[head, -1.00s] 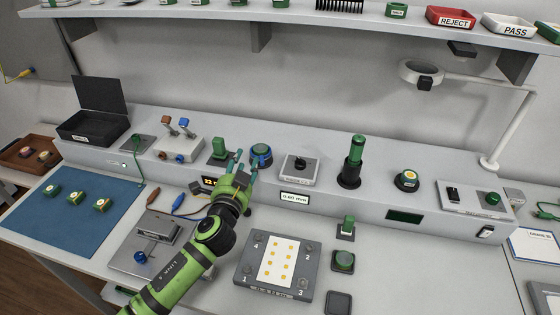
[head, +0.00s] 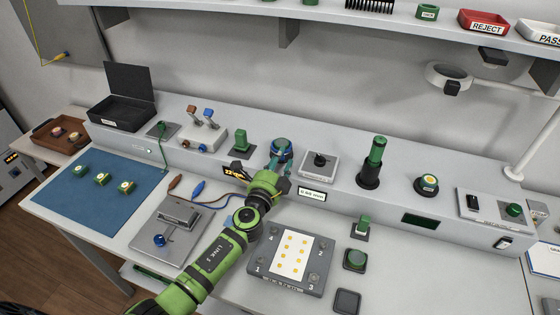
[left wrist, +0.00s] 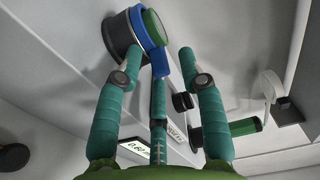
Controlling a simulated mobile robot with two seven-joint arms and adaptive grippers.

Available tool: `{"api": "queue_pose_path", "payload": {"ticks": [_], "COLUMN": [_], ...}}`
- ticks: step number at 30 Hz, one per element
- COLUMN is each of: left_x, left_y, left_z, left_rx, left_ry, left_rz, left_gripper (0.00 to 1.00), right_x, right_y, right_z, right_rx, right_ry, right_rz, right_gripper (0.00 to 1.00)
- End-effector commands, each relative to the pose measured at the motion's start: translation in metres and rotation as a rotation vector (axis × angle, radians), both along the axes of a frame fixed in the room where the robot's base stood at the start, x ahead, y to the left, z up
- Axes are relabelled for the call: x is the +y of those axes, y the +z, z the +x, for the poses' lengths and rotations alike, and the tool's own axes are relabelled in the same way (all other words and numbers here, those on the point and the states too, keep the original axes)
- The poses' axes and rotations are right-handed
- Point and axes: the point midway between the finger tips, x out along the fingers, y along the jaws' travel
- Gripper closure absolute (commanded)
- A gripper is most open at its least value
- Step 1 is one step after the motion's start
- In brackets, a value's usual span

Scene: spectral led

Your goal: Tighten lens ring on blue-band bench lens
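The blue-band bench lens (head: 282,149) sits on the raised back ledge of the bench, with a dark base, a blue band and a green top. My left gripper (head: 280,163) is right in front of it, with its teal fingers at the near side of the lens. In the left wrist view the lens (left wrist: 152,22) lies just beyond the spread fingers (left wrist: 160,58), toward the left and middle ones. The fingers look open, with nothing clamped between them. Whether a fingertip touches the lens is unclear. My right gripper is out of view.
A grey box with a black knob (head: 319,165) stands close right of the lens; a green block (head: 241,141) stands to its left. A small display (head: 312,194) is on the ledge front. A tall green cylinder (head: 374,155) stands further right. A dot plate (head: 317,265) lies in front.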

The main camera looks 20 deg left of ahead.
Motion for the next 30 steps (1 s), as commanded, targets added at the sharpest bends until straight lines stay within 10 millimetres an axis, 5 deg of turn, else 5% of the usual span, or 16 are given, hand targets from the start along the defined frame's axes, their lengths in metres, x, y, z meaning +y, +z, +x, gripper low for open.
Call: {"api": "queue_pose_path", "payload": {"ticks": [6,9,10,30], "left_x": [0.0,0.0,0.0,0.015], "left_y": [0.0,0.0,0.0,0.001], "left_z": [0.0,0.0,0.0,0.0], "left_rx": [0.0,0.0,0.0,-0.008], "left_ry": [0.0,0.0,0.0,-0.177], "left_rz": [-0.001,-0.001,-0.001,0.004], "left_gripper": [0.61,0.97,1.0,1.0], "right_x": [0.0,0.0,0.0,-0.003], "right_y": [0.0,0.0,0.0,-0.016], "right_z": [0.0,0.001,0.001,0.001], "right_rx": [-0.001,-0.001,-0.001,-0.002], "right_ry": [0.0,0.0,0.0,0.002], "right_rz": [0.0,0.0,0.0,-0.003], "right_gripper": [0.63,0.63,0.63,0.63]}}
